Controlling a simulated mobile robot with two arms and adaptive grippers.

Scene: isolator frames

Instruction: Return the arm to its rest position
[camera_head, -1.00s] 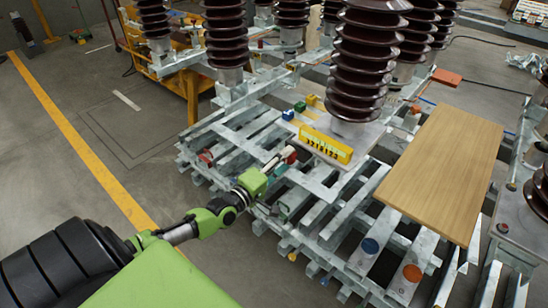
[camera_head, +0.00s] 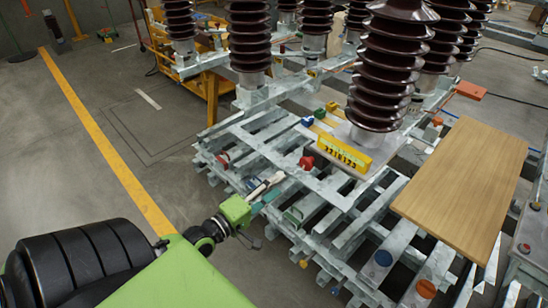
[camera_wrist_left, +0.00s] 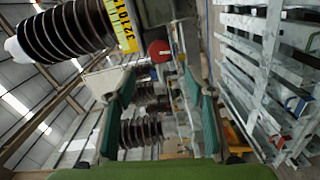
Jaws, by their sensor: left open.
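My left arm comes in from the lower left in the head view, with its black wrist joint and green gripper body. My left gripper (camera_head: 268,188) is open and empty, over the near left edge of the grey metal frame (camera_head: 330,187). In the left wrist view its two teal fingers (camera_wrist_left: 160,110) stand wide apart with nothing held between them. A red knob (camera_head: 306,162) is on the frame beyond the fingertips, apart from them. It also shows in the left wrist view (camera_wrist_left: 159,52). My right gripper is not in view.
Tall brown ribbed insulators (camera_head: 383,75) rise from the frame, beside a yellow number plate (camera_head: 343,153). A wooden board (camera_head: 465,180) lies to the right. Open grey floor with a yellow line (camera_head: 105,145) is on the left.

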